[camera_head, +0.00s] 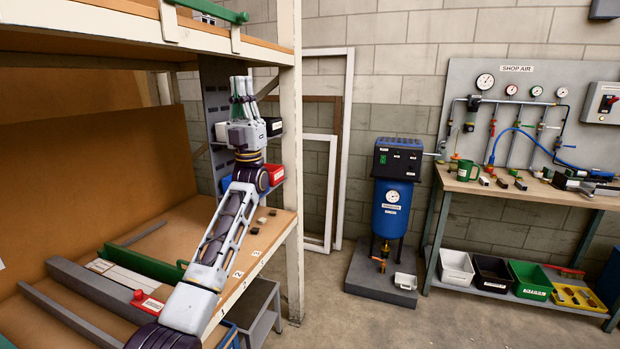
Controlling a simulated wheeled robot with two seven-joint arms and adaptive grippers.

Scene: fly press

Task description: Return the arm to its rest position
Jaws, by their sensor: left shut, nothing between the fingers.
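My left arm (223,235) comes in from the lower left and stretches up and away over the wooden shelf. My left gripper (243,86) is at its far end, fingers pointing up, beside the white rack post. The fingers are together and hold nothing. The gripper is in front of the grey perforated panel (212,82) and below the upper shelf's edge. My right gripper is not in view.
The rack post (291,160) stands just right of the arm. Red bin (274,174) and small blocks (262,221) are near the forearm. Grey rails (90,288) lie on the shelf.

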